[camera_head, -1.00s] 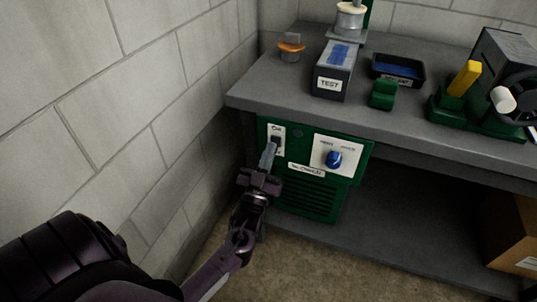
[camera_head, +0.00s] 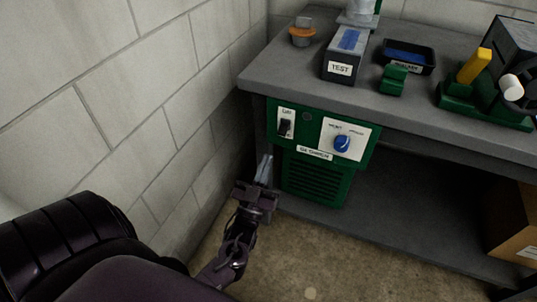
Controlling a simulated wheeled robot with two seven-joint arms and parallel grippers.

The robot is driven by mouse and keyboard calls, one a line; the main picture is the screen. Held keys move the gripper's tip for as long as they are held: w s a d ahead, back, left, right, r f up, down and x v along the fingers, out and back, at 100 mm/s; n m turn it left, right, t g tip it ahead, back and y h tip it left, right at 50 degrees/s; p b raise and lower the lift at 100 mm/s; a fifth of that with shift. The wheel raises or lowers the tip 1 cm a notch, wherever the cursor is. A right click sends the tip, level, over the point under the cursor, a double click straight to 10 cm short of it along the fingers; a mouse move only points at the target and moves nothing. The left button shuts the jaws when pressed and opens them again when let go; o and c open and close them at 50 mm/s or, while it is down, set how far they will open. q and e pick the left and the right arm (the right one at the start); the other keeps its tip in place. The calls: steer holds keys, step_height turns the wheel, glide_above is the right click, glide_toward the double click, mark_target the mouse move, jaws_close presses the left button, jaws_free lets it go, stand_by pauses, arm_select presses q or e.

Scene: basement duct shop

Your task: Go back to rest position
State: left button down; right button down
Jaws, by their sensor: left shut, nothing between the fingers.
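My left gripper (camera_head: 264,170) is shut and empty. It points up, in front of the lower left side of a green machine (camera_head: 316,178) mounted under the bench. It is below and left of the machine's black rocker switch (camera_head: 285,127) and appears clear of it. A blue knob (camera_head: 342,143) sits on a white plate to the right of the switch. My right gripper is not in view.
A grey bench (camera_head: 300,82) holds a box marked TEST (camera_head: 343,62), an orange-based item (camera_head: 302,36), a dark tray (camera_head: 408,56) and green fixtures. A block wall (camera_head: 150,80) stands close on the left. A cardboard box (camera_head: 515,225) lies at lower right.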

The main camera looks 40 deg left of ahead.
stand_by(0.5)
